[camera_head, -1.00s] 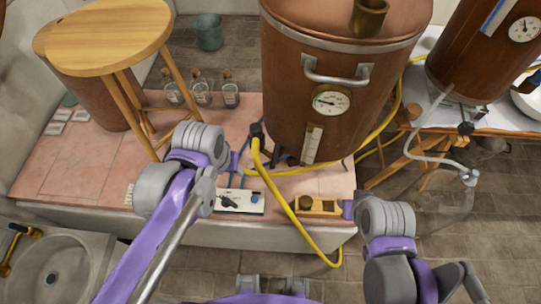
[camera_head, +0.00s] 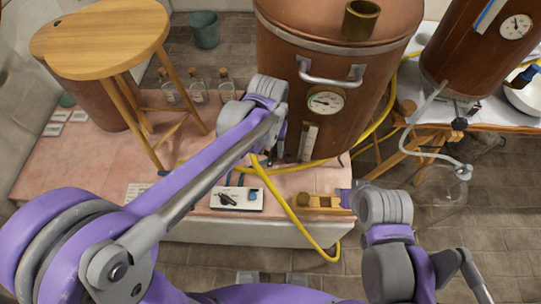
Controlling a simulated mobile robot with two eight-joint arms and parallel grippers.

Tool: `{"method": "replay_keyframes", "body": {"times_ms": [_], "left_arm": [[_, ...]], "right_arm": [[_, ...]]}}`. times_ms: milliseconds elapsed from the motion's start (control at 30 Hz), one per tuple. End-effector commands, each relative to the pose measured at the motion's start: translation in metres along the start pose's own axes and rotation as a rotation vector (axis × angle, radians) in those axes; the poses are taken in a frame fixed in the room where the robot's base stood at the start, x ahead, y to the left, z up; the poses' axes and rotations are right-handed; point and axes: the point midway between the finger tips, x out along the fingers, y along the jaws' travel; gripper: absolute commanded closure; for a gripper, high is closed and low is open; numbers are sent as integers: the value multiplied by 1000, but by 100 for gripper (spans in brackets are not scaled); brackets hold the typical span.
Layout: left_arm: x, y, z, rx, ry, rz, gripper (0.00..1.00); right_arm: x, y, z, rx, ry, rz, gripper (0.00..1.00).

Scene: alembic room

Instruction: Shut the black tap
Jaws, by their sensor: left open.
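The copper vessel (camera_head: 340,85), with a dial and a handle, stands on the pink tiled platform. The black tap low on its left side is mostly covered by my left wrist. A yellow hose (camera_head: 278,196) runs down from that spot and hangs over the platform edge. My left gripper (camera_head: 281,131) is open, close against the vessel's left side at the tap. Whether it touches the tap cannot be seen. My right gripper (camera_head: 346,197) is low on the right, beside a yellow-and-wood block (camera_head: 315,203); its fingers are too small to read.
A wooden stool (camera_head: 105,40) and glass bottles (camera_head: 197,90) stand left of the vessel. A white switch box (camera_head: 237,199) lies in front. A second copper vessel (camera_head: 475,60), with another black tap (camera_head: 459,124) and a clear hose, stands right.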

Motion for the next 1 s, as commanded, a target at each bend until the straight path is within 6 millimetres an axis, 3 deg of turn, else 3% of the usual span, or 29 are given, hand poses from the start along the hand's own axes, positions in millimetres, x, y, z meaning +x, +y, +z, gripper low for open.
{"method": "replay_keyframes", "body": {"times_ms": [100, 233, 600, 667, 900, 1000], "left_arm": [[21, 0, 0, 0, 0, 0, 48], [34, 0, 0, 0, 0, 0, 48], [41, 0, 0, 0, 1, 0, 48], [40, 0, 0, 0, 1, 0, 55], [40, 0, 0, 0, 1, 0, 98], [40, 0, 0, 0, 1, 0, 100]], "right_arm": [[2, 0, 2, 0, -2, 0, 66], [2, 0, 3, 0, -3, 0, 66], [2, 0, 3, 0, -3, 0, 66], [2, 0, 3, 0, -3, 0, 66], [2, 0, 3, 0, -3, 0, 66], [2, 0, 3, 0, -3, 0, 66]]}}
